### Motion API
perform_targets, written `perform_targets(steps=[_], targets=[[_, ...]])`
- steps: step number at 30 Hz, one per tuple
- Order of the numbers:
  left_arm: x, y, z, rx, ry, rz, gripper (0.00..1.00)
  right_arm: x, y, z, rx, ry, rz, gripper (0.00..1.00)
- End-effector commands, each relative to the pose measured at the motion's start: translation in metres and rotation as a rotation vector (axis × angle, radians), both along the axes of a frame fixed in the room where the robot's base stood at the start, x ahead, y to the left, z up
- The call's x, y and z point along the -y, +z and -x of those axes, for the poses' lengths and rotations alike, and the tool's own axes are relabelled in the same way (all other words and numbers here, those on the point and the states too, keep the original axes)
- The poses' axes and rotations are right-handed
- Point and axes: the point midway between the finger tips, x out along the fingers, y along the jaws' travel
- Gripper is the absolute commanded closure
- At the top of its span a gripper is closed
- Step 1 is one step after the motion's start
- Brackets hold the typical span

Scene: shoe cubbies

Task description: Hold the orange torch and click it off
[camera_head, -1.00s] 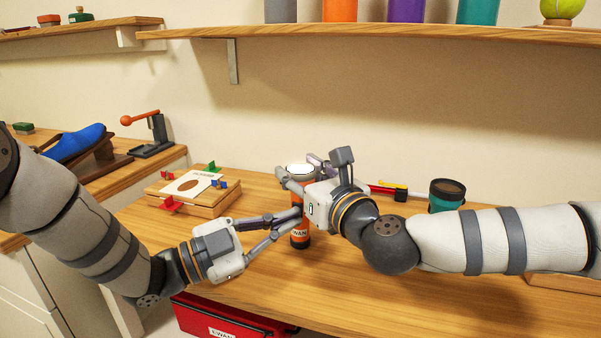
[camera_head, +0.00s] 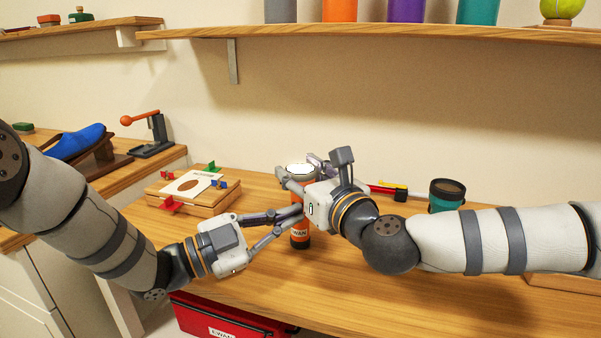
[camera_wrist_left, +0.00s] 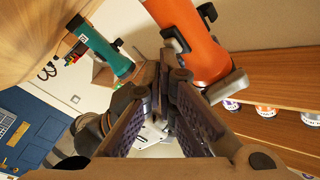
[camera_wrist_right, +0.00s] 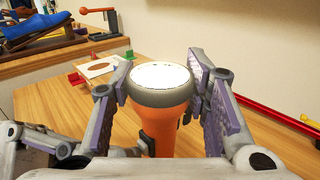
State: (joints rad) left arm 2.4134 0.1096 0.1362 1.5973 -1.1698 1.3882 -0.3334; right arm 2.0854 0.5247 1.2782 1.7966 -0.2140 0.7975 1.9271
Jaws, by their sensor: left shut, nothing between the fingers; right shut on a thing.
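The orange torch (camera_head: 299,240) stands upright on the wooden bench, with a dark grey head and a bright white lens (camera_wrist_right: 160,76). My right gripper (camera_head: 298,180) is shut on the torch just below its head; the right wrist view shows a finger on each side. My left gripper (camera_head: 298,212) is shut and empty, its fingertips close beside the torch body below my right gripper. In the left wrist view the closed fingertips (camera_wrist_left: 176,76) are beside the orange body (camera_wrist_left: 195,45), near a black switch part (camera_wrist_left: 176,40). I cannot tell whether they touch it.
A wooden box with coloured pegs (camera_head: 195,192) stands left of the torch. A teal torch with a dark head (camera_head: 447,194) stands right, behind my right arm. A red case (camera_head: 225,318) is below the bench front. A shelf (camera_head: 380,32) runs above.

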Motion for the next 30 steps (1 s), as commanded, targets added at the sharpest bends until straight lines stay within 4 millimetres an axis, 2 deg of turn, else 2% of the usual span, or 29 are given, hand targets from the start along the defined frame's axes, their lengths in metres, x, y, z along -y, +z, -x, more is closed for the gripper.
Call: perform_targets(steps=[11,19,26,30], targets=[[0.001,0.000,-0.002,0.001,0.000,0.000,1.00,0.000,0.000,0.000,-0.001,0.000,0.000,0.90],[-0.003,0.000,0.012,-0.001,0.000,0.000,1.00,0.000,0.000,0.000,-0.001,0.000,0.000,0.90],[-0.004,0.000,0.012,0.000,0.000,0.000,1.00,0.000,0.000,0.000,-0.001,0.000,0.000,0.90],[-0.008,0.001,0.024,-0.001,0.001,0.001,1.00,0.000,0.000,0.000,-0.001,0.000,0.000,0.90]])
